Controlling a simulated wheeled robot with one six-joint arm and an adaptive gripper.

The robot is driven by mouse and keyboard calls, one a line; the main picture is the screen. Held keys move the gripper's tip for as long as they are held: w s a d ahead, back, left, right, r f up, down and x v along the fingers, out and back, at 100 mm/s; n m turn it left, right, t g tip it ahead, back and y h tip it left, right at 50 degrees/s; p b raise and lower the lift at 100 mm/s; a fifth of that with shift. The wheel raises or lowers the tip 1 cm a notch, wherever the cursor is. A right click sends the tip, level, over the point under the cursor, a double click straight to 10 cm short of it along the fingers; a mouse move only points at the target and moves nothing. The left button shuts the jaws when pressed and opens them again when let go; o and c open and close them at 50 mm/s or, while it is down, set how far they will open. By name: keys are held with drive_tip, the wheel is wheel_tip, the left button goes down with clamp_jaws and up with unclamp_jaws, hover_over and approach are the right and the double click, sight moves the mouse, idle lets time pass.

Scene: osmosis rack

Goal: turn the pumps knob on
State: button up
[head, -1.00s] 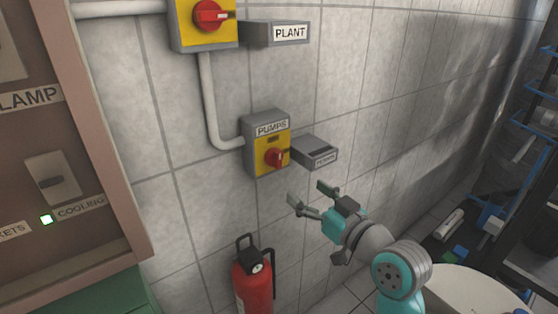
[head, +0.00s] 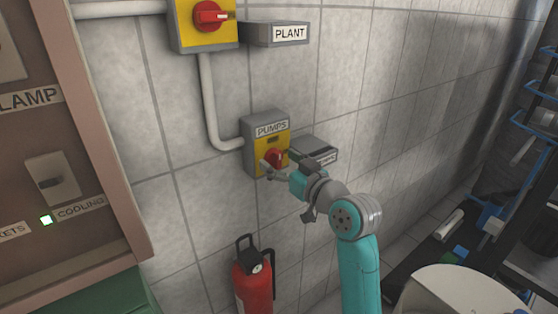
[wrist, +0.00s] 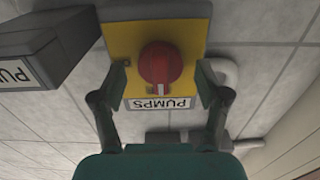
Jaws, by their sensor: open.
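The red pumps knob (head: 274,158) sits on a yellow plate on the grey PUMPS switch box (head: 254,160) on the tiled wall. In the wrist view the picture is upside down, and the red knob (wrist: 160,64) shows with a white mark pointing toward the PUMPS label (wrist: 161,103). My gripper (head: 277,163) is at the front of the box, its fingers partly covering the knob in the head view. In the wrist view my gripper (wrist: 160,82) is open, one finger on each side of the knob, with gaps between them and the knob. Contact is not visible.
A grey labelled box (head: 314,149) sticks out just right of the pumps switch, close to my gripper. The PLANT switch (head: 208,18) is above, joined by a conduit (head: 208,100). A red fire extinguisher (head: 253,278) stands below. A wooden panel (head: 100,150) is at left.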

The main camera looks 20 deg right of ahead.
drive_tip(key=shift+w+a, duration=0.1)
drive_tip(key=shift+w, duration=0.15)
drive_tip(key=c, duration=1.1)
drive_tip(key=shift+c, duration=0.2)
